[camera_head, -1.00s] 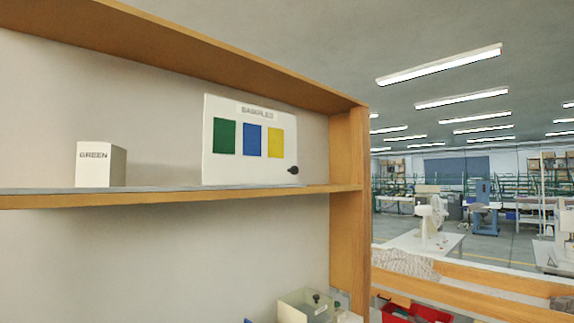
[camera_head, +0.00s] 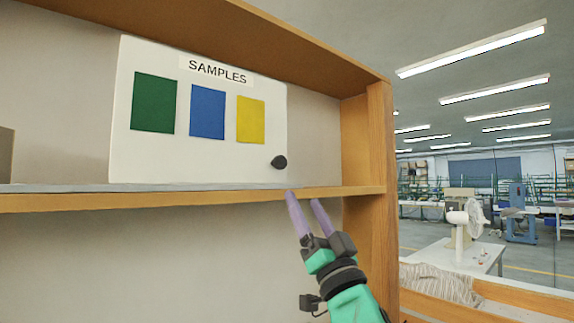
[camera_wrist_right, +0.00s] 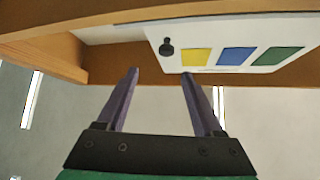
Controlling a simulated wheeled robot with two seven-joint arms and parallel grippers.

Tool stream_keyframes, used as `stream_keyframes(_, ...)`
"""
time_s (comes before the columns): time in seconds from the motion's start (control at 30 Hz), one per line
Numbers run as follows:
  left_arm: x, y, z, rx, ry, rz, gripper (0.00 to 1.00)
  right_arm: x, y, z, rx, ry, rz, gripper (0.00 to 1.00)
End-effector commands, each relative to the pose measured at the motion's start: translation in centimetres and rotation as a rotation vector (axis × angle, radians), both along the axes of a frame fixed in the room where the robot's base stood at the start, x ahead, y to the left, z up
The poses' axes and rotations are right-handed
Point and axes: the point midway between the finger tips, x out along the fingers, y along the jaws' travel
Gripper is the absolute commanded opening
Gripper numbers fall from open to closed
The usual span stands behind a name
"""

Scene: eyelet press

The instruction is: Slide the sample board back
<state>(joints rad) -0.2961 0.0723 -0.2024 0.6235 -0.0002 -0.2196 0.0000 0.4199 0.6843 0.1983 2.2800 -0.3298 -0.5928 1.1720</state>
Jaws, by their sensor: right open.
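The white sample board (camera_head: 205,160) stands upright on the wooden shelf. It bears a SAMPLES label, green, blue and yellow swatches, and a black knob (camera_head: 279,162) at its lower right. My right gripper (camera_head: 305,200) is open and empty, its purple fingers pointing up at the shelf's front edge, below and a little right of the knob. In the right wrist view the board (camera_wrist_right: 228,46) and its knob (camera_wrist_right: 167,46) lie beyond the open fingers (camera_wrist_right: 160,75), apart from them. My left gripper is not in view.
The shelf's wooden front edge (camera_head: 150,201) runs just by the fingertips. The upright side panel (camera_head: 382,190) closes the shelf on the right. A grey-brown block edge (camera_head: 5,155) shows at far left. The space under the shelf looks open.

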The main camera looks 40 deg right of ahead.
Motion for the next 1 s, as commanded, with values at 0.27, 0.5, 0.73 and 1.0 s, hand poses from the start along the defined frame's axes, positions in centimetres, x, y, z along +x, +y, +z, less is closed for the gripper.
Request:
stream_keyframes(0.27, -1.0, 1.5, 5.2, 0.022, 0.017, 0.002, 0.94, 5.0, -1.5, 5.8, 0.000, 0.003, -0.002, 0.69)
stream_keyframes(0.5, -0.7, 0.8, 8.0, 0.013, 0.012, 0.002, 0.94, 8.8, -2.6, 8.9, 0.000, 0.004, -0.002, 0.69)
stream_keyframes(0.73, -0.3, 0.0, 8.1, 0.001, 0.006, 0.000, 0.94, 9.6, -2.7, 9.1, -0.001, 0.004, 0.000, 0.69)
stream_keyframes(1.0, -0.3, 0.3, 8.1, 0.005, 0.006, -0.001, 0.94, 9.6, -2.7, 9.0, -0.002, 0.004, -0.001, 0.15)
